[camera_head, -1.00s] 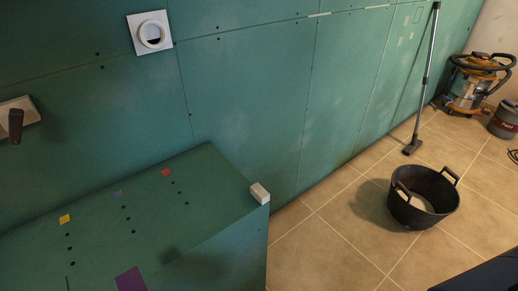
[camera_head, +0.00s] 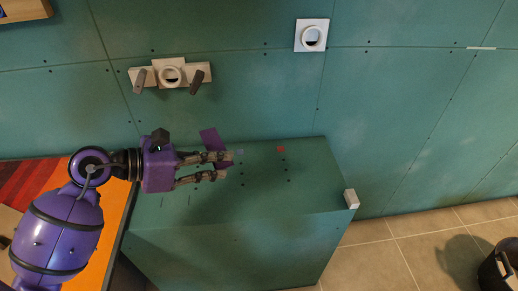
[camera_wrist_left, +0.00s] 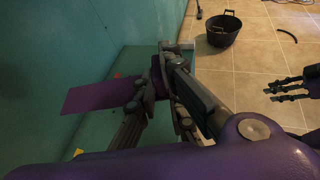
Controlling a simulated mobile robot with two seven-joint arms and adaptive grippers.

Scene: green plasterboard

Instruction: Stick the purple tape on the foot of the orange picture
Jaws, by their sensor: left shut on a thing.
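My left gripper (camera_head: 222,166) is shut on the purple tape (camera_head: 209,138), a flat purple strip, above the green box top. In the left wrist view the tape (camera_wrist_left: 100,97) sticks out to the left of the fingers (camera_wrist_left: 155,95). The orange picture (camera_head: 122,203) is at the left edge of the head view, with an orange lower part and red stripes above. My left arm covers much of it, and I cannot make out its foot clearly. My right gripper (camera_wrist_left: 270,94) shows at the right of the left wrist view, fingers apart and empty.
Wall fittings (camera_head: 170,74) protrude behind. A black bucket (camera_head: 497,268) stands on the tiled floor.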

